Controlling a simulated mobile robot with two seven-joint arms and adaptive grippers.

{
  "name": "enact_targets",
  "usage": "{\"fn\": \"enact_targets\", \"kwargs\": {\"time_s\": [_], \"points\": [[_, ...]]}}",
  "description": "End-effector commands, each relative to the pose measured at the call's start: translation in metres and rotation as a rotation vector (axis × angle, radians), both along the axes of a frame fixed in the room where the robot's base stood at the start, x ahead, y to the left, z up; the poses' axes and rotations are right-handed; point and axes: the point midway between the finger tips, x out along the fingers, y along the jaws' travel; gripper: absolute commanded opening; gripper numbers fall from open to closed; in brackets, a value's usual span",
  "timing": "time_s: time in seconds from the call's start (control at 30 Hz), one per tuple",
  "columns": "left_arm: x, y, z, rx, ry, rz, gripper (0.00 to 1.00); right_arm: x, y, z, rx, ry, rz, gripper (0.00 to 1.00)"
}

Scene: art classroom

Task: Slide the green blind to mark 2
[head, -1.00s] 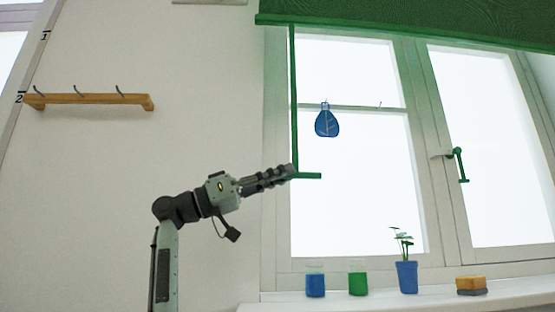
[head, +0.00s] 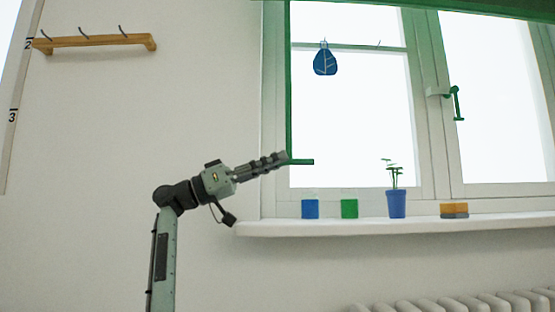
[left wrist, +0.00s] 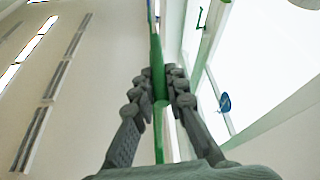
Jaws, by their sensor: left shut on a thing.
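The green blind (head: 510,8) shows only as a strip with its lower edge along the top of the head view. A green vertical rod (head: 288,80) hangs from it in front of the left window frame and ends in a short green crossbar (head: 301,162). My left gripper (head: 281,157) is shut on the rod just above the crossbar. In the left wrist view the rod (left wrist: 158,85) runs between the fingers (left wrist: 160,88). The scale strip (head: 20,90) at the far left shows marks 2 (head: 28,44) and 3 (head: 12,116). My right gripper is out of view.
The sill (head: 400,224) carries a blue pot (head: 310,209), a green pot (head: 349,209), a potted plant (head: 396,204) and a sponge (head: 454,210). A blue ornament (head: 325,60) hangs at the window. A hook rail (head: 95,42) is on the wall, a radiator (head: 460,304) below the sill.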

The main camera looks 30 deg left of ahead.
Motion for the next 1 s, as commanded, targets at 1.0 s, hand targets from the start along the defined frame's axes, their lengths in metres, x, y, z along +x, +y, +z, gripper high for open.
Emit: {"fn": "enact_targets", "kwargs": {"time_s": [1.0], "points": [[-0.025,0.036,-0.018,-0.001,0.002,0.003,0.34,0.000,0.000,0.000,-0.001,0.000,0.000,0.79]]}}
